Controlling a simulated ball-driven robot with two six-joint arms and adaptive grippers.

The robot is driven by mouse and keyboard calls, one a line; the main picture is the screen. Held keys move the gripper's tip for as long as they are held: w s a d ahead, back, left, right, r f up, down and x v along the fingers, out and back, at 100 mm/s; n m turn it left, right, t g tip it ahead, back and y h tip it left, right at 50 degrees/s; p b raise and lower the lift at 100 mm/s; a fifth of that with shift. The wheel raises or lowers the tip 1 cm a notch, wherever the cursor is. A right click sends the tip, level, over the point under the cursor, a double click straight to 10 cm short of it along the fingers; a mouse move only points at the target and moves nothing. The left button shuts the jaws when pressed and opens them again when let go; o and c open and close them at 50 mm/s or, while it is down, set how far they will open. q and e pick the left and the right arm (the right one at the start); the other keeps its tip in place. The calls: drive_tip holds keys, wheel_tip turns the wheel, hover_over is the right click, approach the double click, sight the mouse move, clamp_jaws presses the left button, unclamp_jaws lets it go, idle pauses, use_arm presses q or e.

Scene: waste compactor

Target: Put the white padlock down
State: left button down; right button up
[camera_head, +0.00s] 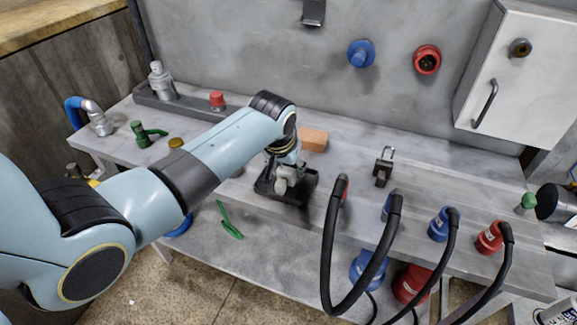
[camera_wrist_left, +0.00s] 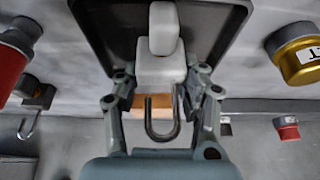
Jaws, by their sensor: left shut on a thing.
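The white padlock (camera_wrist_left: 160,68) has a pale body and a grey metal shackle in the left wrist view. My left gripper (camera_wrist_left: 160,92) is shut on it, with one finger on each side. In the head view the padlock (camera_head: 283,184) shows small and partly covered by my left gripper (camera_head: 287,172). It is over a shallow black tray (camera_head: 298,197) at the table's front edge. The tray also shows behind the padlock in the wrist view (camera_wrist_left: 103,35). I cannot tell whether the padlock touches the tray. My right gripper is not in view.
An orange block (camera_head: 313,140) lies just behind the tray. A dark padlock (camera_head: 383,170) stands to the right. Blue (camera_head: 439,226) and red (camera_head: 488,240) plugs with black cables line the front right. A gold cap (camera_head: 176,143) is left. Grey tabletop is bare between the orange block and dark padlock.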

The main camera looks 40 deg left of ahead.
use_arm(q)
drive_tip(key=c, duration=0.7)
unclamp_jaws()
drive_tip(key=shift+c, duration=0.2)
drive_tip(key=v, duration=1.2)
drive_tip(key=shift+p, duration=0.45)
drive_tip(key=shift+s, duration=0.1)
